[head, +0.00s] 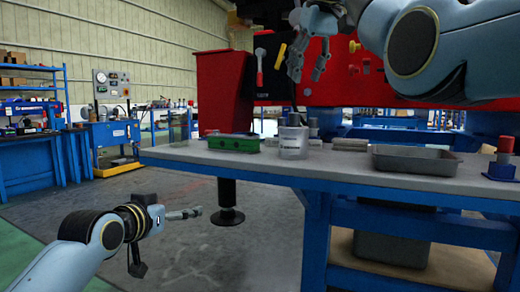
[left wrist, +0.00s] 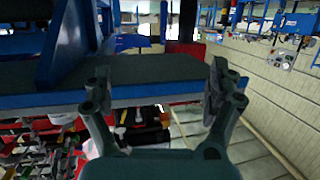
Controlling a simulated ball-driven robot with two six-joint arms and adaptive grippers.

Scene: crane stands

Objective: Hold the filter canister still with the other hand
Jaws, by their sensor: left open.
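The filter canister (head: 292,143) is a grey cylinder with a pale band, standing upright on the workbench (head: 340,167) in the head view. I cannot make it out in the left wrist view. My left gripper (head: 188,213) is low in front of the bench, left of and below the canister, apart from it. In the left wrist view my left gripper (left wrist: 160,92) has its two fingers wide apart with nothing between them. My right gripper (head: 309,65) hangs above the canister, with a gap between its fingers and nothing clearly held.
A green block (head: 233,143) sits left of the canister. A grey tray (head: 414,160) and a red-topped blue piece (head: 504,150) stand to the right. The blue bench frame (head: 316,240) is below.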

